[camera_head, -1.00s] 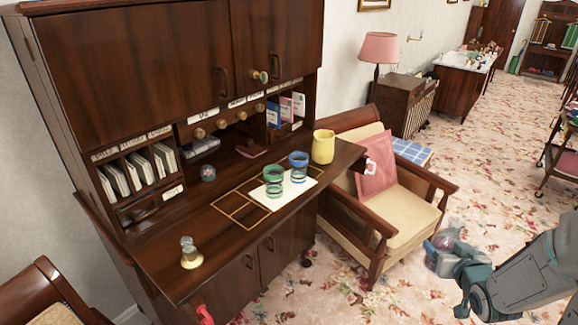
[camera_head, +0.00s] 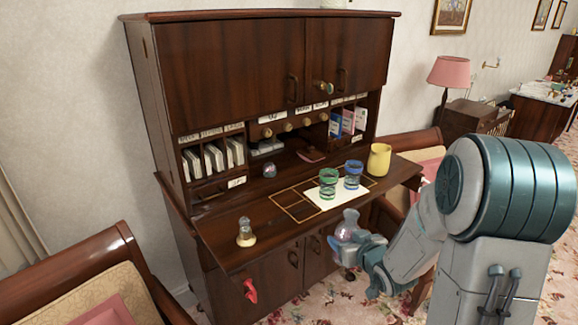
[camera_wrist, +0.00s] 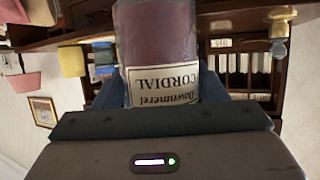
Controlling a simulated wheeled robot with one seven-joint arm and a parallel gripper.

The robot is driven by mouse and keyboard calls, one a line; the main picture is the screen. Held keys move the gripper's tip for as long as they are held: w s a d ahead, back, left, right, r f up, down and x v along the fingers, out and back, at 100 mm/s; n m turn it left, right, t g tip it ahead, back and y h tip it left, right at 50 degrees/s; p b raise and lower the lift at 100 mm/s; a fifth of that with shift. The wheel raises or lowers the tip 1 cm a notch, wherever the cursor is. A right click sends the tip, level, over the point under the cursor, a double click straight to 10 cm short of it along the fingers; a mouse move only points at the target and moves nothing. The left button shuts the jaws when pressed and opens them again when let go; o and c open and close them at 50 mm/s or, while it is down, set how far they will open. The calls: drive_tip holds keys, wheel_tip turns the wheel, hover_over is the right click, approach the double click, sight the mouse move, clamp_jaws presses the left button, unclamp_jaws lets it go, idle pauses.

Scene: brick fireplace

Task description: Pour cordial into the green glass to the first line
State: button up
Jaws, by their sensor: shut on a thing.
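The green glass (camera_head: 328,184) stands on a white sheet (camera_head: 345,200) on the desk's fold-down top. A blue glass (camera_head: 352,174) stands just right of it. Dark lines show on both glasses. My gripper (camera_head: 352,240) is shut on a clear bottle (camera_head: 347,221) with reddish-purple contents, in front of and below the desk's front edge, apart from the glasses. In the wrist view the cordial bottle (camera_wrist: 160,45) fills the middle, its label reading "CORDIAL" upside down. The bottle looks roughly upright in the head view. The liquid level inside the green glass is too small to tell.
A yellow jug (camera_head: 379,160) stands right of the glasses. A small glass stopper-like item on a round base (camera_head: 246,234) sits at the desk top's left front. A round glass object (camera_head: 270,170) lies farther back. Armchairs flank the desk (camera_head: 215,225).

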wheel_tip(320, 180, down, 32)
drive_tip(key=b, duration=3)
drive_tip(key=shift+a+b, duration=0.3)
drive_tip(key=shift+a, duration=0.1)
drive_tip(key=s+a+r+m+h, duration=0.1)
drive_tip(key=s+r+m+h, duration=0.1)
drive_tip(key=r, duration=1.2)
drive_tip(key=s+a+r+m+h, duration=0.1)
drive_tip(key=s+r+m+h, duration=0.1)
drive_tip(key=r, duration=1.2)
drive_tip(key=s+a+r+m+h, duration=0.2)
drive_tip(key=r+m+h, duration=0.1)
drive_tip(key=r, duration=1.1)
drive_tip(key=shift+h, duration=0.6)
